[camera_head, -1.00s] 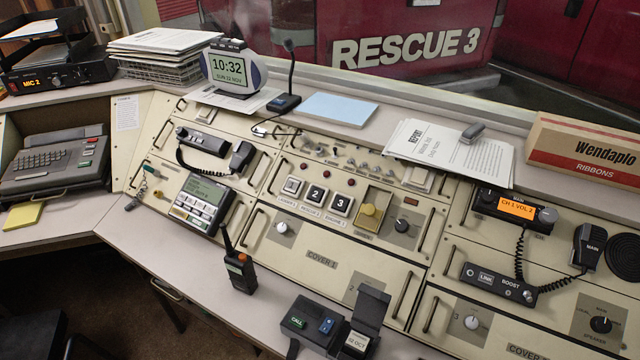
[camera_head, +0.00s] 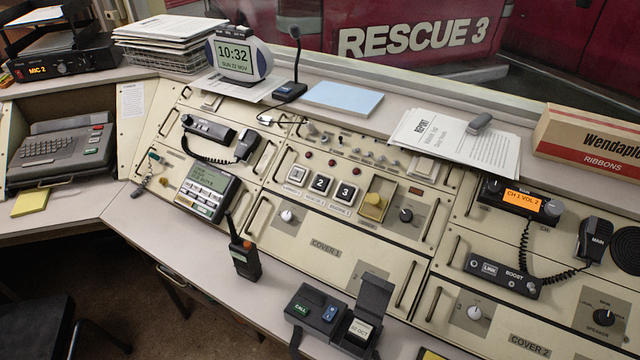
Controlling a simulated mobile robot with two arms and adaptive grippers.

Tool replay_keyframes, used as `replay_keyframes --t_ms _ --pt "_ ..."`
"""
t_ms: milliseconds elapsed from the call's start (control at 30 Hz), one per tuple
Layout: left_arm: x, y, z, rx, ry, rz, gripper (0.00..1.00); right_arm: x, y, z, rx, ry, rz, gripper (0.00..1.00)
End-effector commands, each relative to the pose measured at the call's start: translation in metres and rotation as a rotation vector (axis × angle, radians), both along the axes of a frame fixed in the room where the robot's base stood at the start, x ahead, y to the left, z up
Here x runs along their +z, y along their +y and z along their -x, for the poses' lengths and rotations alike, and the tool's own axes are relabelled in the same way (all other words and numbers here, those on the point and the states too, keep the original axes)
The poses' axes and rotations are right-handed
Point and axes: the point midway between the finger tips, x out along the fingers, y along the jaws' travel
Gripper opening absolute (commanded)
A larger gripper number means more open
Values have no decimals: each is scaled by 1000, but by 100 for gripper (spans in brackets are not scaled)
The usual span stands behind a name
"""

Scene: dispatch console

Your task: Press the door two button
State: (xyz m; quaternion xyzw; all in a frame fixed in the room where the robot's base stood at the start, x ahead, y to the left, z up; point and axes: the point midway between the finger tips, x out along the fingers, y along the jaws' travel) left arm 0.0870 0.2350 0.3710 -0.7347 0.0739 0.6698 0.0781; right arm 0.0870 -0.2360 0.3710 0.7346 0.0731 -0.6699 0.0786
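Small labels sit under the keys, too small to read surely. Nothing covers the three keys. Neither of my grippers shows in the head view.
A report stack (camera_head: 455,140) lies above the panel.

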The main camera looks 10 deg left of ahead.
Motion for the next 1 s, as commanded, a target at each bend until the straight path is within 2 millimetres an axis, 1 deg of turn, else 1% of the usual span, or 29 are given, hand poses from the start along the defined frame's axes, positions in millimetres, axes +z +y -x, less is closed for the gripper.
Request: replay_keyframes --t_ms 100,200,267,1000 --pt "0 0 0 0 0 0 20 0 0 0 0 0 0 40" --pt "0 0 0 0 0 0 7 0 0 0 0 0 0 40" --pt "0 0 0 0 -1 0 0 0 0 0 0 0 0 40" --pt "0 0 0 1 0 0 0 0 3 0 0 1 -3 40"
